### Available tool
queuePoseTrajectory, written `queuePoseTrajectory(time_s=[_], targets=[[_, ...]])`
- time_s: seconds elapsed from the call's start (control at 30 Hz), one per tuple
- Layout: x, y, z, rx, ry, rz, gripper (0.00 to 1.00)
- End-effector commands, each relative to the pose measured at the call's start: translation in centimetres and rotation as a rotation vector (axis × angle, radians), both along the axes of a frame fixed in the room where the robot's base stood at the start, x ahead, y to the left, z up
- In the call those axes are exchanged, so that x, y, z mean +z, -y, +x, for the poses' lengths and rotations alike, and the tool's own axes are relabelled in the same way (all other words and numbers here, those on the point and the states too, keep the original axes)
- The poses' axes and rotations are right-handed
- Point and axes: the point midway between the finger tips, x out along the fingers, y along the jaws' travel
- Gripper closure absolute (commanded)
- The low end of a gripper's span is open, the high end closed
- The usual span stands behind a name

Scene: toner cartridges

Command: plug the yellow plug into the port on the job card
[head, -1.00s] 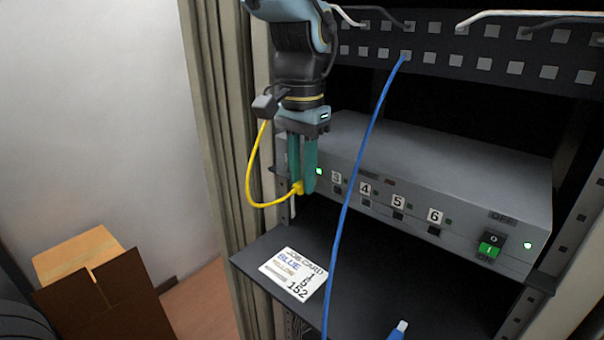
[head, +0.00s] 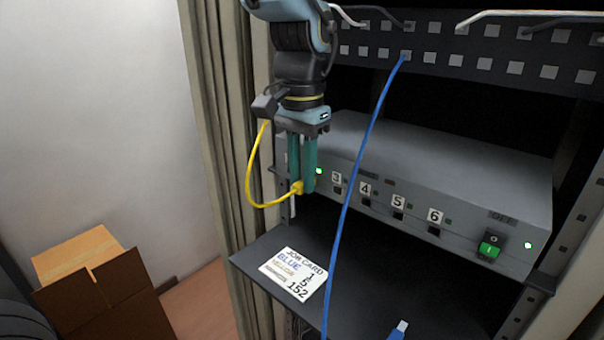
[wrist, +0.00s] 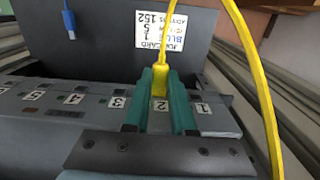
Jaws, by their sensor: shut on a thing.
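My gripper (head: 301,186) points down at the left end of the front of the grey unit (head: 420,160). Its green fingers are shut on the yellow plug (head: 298,187), whose yellow cable loops up to the left. In the wrist view the yellow plug (wrist: 159,82) is between the fingertips, near labels 2 (wrist: 162,104) and 1 (wrist: 203,108). I cannot tell whether it touches the unit. The port labelled 5 (head: 397,215) is to the right and looks empty. The job card (head: 293,272) lies on the shelf; it reads blue 1, yellow 5.
A blue cable (head: 350,190) hangs across the unit's front, between labels 3 and 4. A loose blue plug (head: 399,329) lies on the dark shelf (head: 370,290). A power switch (head: 490,247) is at the unit's right end. A cardboard box (head: 100,290) stands at lower left.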

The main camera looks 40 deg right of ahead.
Motion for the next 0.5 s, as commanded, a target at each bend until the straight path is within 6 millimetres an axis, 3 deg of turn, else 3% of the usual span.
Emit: queuePoseTrajectory(time_s=[0.5], targets=[[0.0, -1.2, -0.3, 0.0, -0.001, 0.002, 1.0]])
